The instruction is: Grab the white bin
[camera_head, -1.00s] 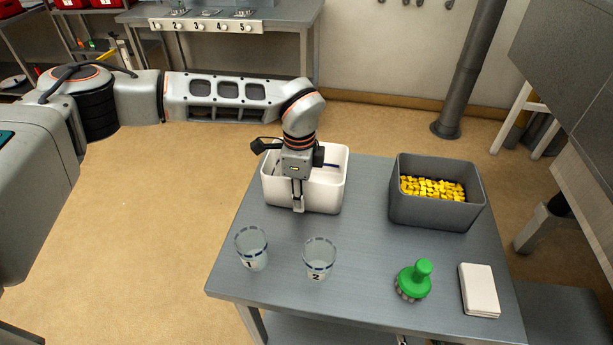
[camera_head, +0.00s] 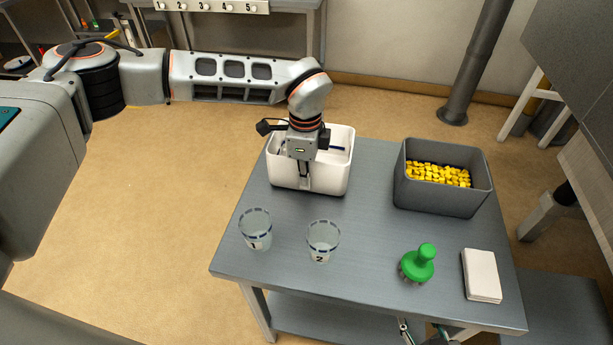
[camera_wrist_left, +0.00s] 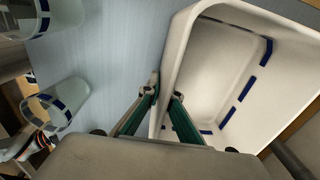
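The white bin (camera_head: 330,181) stands upright on the grey table (camera_head: 375,255), near its back left edge. In the left wrist view the white bin (camera_wrist_left: 275,68) fills the right side. My left gripper (camera_head: 304,175) reaches down over the bin's near wall. In the left wrist view, the left gripper's (camera_wrist_left: 164,98) fingers sit one outside and one inside that wall, close against it and shut on it. My right gripper (camera_head: 421,329) shows only partly at the bottom edge, its fingers apart and empty.
Cup 1 (camera_head: 256,229) and cup 2 (camera_head: 322,241) stand in front of the bin. A dark grey bin (camera_head: 435,195) with yellow pieces is to its right. The table's middle is clear.

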